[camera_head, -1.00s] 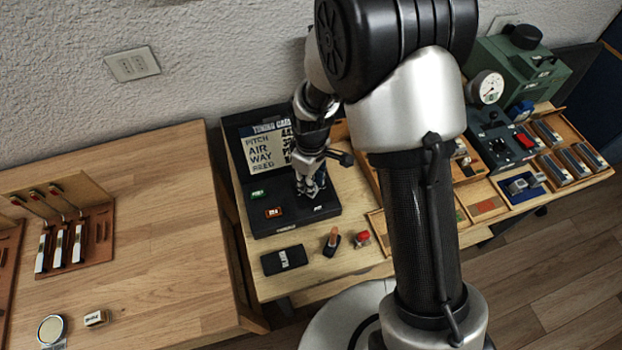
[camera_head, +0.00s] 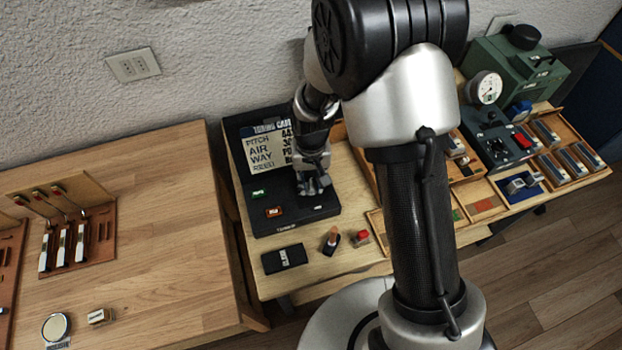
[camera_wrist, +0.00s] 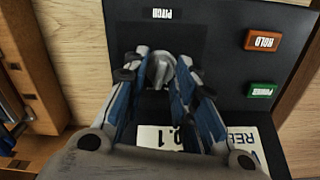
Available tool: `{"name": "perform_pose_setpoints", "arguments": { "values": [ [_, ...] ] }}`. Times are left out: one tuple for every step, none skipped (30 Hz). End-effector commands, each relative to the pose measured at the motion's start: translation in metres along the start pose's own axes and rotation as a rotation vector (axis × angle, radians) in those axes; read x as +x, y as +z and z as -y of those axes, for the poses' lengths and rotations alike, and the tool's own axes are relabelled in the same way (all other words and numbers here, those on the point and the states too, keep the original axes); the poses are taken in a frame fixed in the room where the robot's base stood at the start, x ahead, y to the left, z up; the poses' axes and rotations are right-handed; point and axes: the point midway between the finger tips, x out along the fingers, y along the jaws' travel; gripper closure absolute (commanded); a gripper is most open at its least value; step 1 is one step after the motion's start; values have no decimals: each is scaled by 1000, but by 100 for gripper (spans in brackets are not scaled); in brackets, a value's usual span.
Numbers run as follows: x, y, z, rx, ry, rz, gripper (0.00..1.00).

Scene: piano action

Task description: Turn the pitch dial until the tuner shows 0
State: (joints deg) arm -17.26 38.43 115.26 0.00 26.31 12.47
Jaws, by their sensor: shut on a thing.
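The tuner (camera_head: 260,226) is a black unit with an upright panel on the wooden bench; it also shows in the wrist view (camera_wrist: 222,60). In the wrist view the grey pitch dial (camera_wrist: 161,68) sits under a PITCH label. My gripper (camera_wrist: 163,78) is shut on the dial, one finger on each side. In the head view my gripper (camera_head: 313,188) is down on the tuner's right part and hides the dial.
A red HOLD button (camera_wrist: 263,40) and a green POWER button (camera_wrist: 261,90) sit beside the dial. A black block (camera_head: 284,258), a small wooden-topped piece (camera_head: 332,239) and a red-capped item (camera_head: 360,238) lie in front of the tuner. A wooden table (camera_head: 150,210) stands left.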

Motion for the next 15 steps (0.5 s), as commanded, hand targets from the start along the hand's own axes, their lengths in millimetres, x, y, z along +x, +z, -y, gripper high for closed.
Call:
{"name": "perform_pose_setpoints", "arguments": {
  "values": [
    [0, 0, 0, 27, 0, -1, 98],
    [0, 0, 0, 42, 0, -1, 98],
    [0, 0, 0, 61, 0, -1, 98],
    [0, 0, 0, 74, 0, -1, 98],
    [0, 0, 0, 86, 0, -1, 98],
    [0, 0, 0, 100, 0, -1, 98],
    [0, 0, 0, 109, 0, -1, 98],
    [0, 0, 0, 117, 0, -1, 98],
    [0, 0, 0, 126, 0, -1, 98],
    [0, 0, 0, 133, 0, -1, 98],
    [0, 0, 0, 138, 0, -1, 98],
    [0, 0, 0, 143, 0, -1, 98],
    [0, 0, 0, 146, 0, -1, 98],
    [0, 0, 0, 149, 0, -1, 98],
    [0, 0, 0, 151, 0, -1, 98]
  ]
}}
